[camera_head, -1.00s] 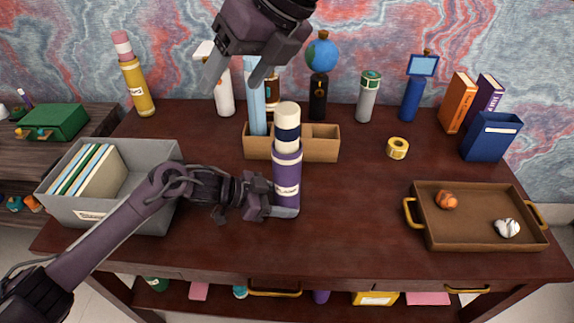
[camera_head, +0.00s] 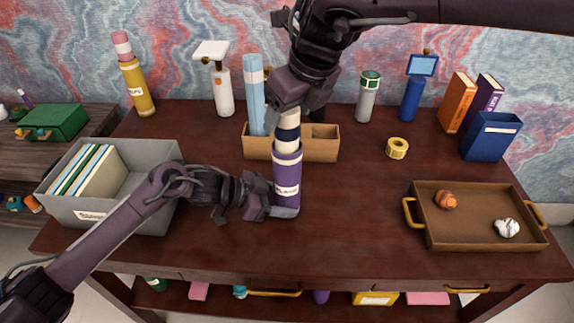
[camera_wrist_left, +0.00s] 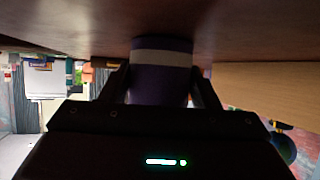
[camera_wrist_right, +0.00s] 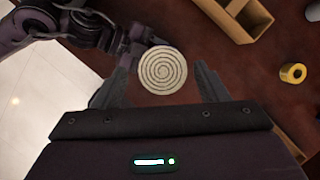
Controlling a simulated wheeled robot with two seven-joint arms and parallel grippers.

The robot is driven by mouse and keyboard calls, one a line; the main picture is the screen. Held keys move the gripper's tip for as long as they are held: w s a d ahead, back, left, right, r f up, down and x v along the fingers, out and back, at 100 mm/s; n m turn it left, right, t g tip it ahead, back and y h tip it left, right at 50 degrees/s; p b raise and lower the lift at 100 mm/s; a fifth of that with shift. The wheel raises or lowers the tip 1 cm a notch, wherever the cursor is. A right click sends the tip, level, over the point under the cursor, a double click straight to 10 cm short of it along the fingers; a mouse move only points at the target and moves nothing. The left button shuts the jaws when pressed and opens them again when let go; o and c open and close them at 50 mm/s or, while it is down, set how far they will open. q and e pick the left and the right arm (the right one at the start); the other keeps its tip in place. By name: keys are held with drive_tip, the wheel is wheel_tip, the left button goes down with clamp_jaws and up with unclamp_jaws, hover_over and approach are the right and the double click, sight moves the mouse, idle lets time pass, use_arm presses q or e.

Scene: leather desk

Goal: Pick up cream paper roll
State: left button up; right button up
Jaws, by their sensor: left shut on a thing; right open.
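The cream paper roll (camera_head: 288,146) stands upright inside the purple tube (camera_head: 287,170) with a dark band around it. Its spiral top end (camera_wrist_right: 163,72) shows in the right wrist view, between the open fingers of my right gripper (camera_wrist_right: 160,85). In the head view my right gripper (camera_head: 289,103) is right over the roll and hides its top. My left gripper (camera_head: 285,208) is shut on the purple tube low down, and the tube also fills the jaws in the left wrist view (camera_wrist_left: 160,80).
A brown divided box (camera_head: 325,147) holding a light blue tube (camera_head: 254,95) stands just behind. A grey bin (camera_head: 155,205) is at left, a brown tray (camera_head: 477,235) at right, a yellow tape roll (camera_head: 397,148) behind it. The desk between tube and tray is clear.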

drive_tip(key=x, duration=0.3)
drive_tip(key=shift+w+f, duration=0.15)
drive_tip(key=shift+f, duration=0.25)
drive_tip(key=shift+d, duration=0.1)
drive_tip(key=c, duration=1.5)
